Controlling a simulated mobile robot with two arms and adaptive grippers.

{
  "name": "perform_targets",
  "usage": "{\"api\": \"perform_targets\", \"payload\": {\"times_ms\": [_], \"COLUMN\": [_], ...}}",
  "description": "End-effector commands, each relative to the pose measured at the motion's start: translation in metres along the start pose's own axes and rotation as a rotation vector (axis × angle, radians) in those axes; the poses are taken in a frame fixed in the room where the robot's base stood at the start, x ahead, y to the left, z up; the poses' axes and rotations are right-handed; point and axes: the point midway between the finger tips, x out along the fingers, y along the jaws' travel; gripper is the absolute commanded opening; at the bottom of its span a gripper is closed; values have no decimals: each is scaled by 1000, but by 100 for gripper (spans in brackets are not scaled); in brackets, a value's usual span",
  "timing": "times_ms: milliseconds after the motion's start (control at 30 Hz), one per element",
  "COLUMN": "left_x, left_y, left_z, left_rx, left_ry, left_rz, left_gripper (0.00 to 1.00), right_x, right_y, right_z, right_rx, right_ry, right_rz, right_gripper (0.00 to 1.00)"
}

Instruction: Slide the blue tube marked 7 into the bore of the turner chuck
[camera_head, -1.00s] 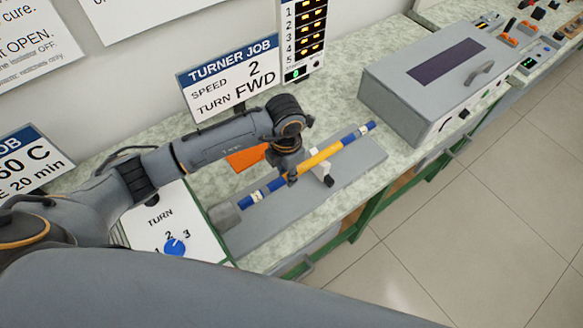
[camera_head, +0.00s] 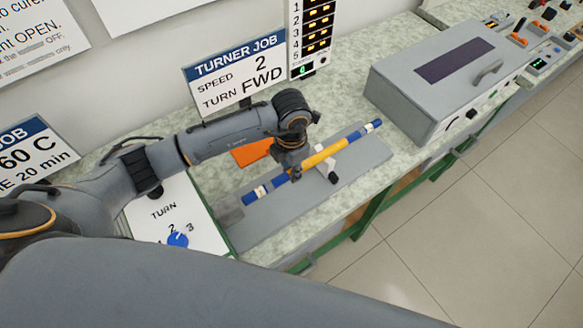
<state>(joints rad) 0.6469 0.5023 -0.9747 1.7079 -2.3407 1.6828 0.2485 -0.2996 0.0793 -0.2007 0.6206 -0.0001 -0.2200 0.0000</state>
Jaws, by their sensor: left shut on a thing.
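The blue tube (camera_head: 352,138) has a yellow middle section and pale bands near both ends. It lies at a slant over the grey turner bed, its near-left end close to the grey chuck (camera_head: 228,211). I cannot tell whether that end touches the chuck or is inside the bore. My left gripper (camera_head: 296,174) is shut on the tube, at the left part of the yellow section. The mark on the tube is too small to read. My right gripper is not in view.
A white rest (camera_head: 325,165) stands under the tube on the grey bed (camera_head: 350,180). A white TURN panel (camera_head: 170,215) with a blue knob (camera_head: 178,239) is at left. The TURNER JOB sign (camera_head: 238,75) stands behind, and a large grey box (camera_head: 440,80) is at right.

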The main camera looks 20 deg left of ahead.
Motion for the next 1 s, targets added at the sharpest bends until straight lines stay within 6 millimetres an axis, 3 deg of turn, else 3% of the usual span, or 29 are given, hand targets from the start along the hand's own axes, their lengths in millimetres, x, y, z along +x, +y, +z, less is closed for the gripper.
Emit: {"api": "perform_targets", "payload": {"times_ms": [1000], "left_x": [1], "left_y": [0], "left_z": [0], "left_rx": [1], "left_ry": [-1], "left_rz": [1], "left_gripper": [0], "right_x": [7], "right_y": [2], "right_z": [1], "right_rx": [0], "right_ry": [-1], "right_rz": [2], "right_gripper": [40]}}
